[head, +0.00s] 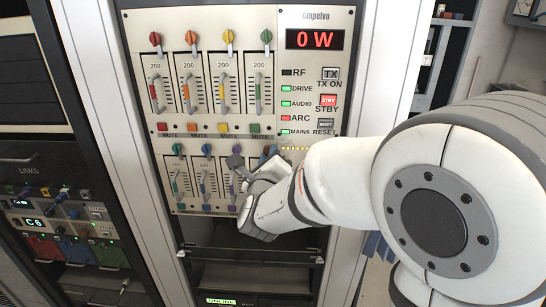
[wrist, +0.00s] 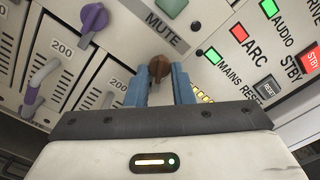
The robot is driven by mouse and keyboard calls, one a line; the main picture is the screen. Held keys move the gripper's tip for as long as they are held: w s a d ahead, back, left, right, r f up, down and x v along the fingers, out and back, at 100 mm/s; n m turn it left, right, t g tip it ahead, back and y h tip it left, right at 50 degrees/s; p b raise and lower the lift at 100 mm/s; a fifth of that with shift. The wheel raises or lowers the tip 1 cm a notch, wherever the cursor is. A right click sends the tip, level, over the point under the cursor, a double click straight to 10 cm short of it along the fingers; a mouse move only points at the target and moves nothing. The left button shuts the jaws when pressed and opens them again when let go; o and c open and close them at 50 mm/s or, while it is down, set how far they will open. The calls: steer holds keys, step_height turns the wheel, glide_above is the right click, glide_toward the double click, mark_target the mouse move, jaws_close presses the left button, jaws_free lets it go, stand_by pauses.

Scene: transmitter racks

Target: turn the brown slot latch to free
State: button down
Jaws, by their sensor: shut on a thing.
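The brown slot latch (wrist: 159,68) is a small round brown knob in the wrist view, between the tips of my gripper's blue fingers. My gripper (wrist: 160,82) is shut on it. In the head view my gripper (head: 262,168) is at the lower row of the rack panel, at its right end. There the arm and gripper hide most of the brown latch, and its slot is mostly covered. I cannot tell the latch's exact angle.
A purple latch (wrist: 93,18) is left of the brown one. The upper row has red (head: 155,38), orange, yellow and green latches above handled modules. Status lights and buttons (head: 328,100) line the panel's right side. Another rack (head: 60,215) stands at left.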

steer(key=shift+a+r+n+b, duration=0.1)
steer(key=shift+a+n+b, duration=0.05)
steer(key=shift+n+b, duration=0.75)
steer(key=shift+a+r+n+b, duration=0.1)
steer(key=shift+n+b, duration=0.5)
steer(key=shift+b, duration=0.5)
steer(key=n+b, duration=0.3)
steer(key=n, duration=0.2)
steer(key=shift+r, duration=0.1)
steer(key=n+b, duration=0.1)
steer(key=n, duration=0.8)
steer(key=shift+n+p, duration=0.3)
steer(key=c, duration=1.3)
jaws_free()
steer(key=shift+o, duration=0.2)
